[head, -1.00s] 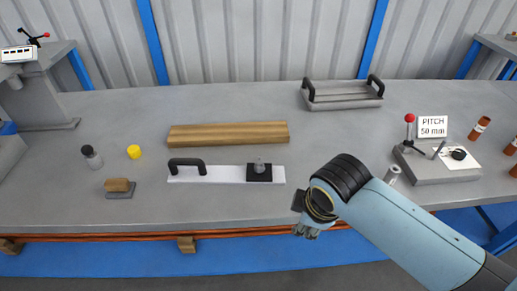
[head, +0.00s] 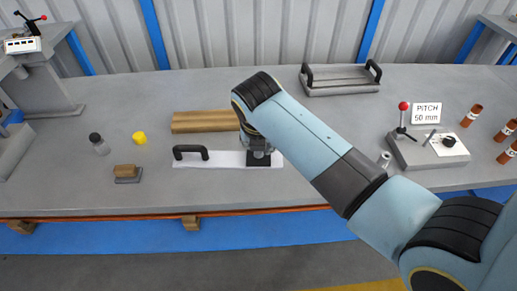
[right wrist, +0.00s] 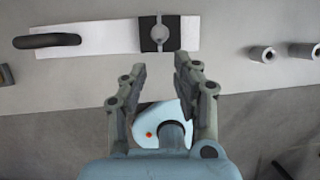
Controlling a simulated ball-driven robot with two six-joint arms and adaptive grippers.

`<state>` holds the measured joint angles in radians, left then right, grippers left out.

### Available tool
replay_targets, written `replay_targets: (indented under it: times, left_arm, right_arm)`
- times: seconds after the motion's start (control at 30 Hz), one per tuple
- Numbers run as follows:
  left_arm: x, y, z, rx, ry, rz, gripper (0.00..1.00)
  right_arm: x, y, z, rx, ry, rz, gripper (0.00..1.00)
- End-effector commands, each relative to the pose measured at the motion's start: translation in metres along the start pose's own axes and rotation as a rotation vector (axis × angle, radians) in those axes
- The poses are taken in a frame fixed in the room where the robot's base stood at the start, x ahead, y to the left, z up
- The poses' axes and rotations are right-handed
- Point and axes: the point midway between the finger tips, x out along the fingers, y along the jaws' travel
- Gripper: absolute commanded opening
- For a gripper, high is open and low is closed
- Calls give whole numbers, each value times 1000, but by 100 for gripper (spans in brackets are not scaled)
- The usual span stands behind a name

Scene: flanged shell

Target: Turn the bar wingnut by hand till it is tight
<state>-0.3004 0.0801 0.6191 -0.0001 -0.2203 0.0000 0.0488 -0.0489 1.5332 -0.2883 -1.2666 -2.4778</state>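The bar wingnut (right wrist: 160,32) is a small grey round boss with a thin bar across it. It sits on a black block (right wrist: 148,40) on a white plate (right wrist: 110,36) with a black handle (right wrist: 48,41). In the wrist view its bar points roughly up and down. My right gripper (right wrist: 161,68) is open and empty, its two fingers apart, with the wingnut ahead of the gap between the tips. In the head view the right gripper (head: 258,143) is over the black block (head: 259,160) and mostly hides the wingnut. My left gripper is not in view.
A wooden block (head: 205,122) lies behind the plate, partly behind my arm. A handled tray (head: 340,88) stands at the back. A lever box (head: 425,150) with a pitch sign and several brown cylinders are at right. A bottle, yellow cap (head: 139,138) and brush (head: 126,172) are left.

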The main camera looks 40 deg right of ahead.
Motion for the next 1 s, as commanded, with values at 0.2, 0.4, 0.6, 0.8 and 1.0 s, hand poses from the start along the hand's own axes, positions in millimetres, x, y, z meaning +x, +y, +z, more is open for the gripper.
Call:
replay_targets:
  times: [0.2, 0.4, 0.6, 0.8, 1.0]
  left_arm:
    - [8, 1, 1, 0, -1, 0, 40]
    - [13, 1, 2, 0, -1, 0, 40]
    - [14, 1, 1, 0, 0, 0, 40]
    - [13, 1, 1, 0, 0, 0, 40]
    - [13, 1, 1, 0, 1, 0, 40]
  right_arm:
    - [46, 0, 0, 1, 1, -1, 30]
    - [71, 0, 0, 1, 1, 0, 30]
    - [76, 0, 0, 3, 0, 1, 30]
    - [76, 0, 0, 3, 0, 1, 26]
    - [76, 0, 0, 3, 0, 1, 0]
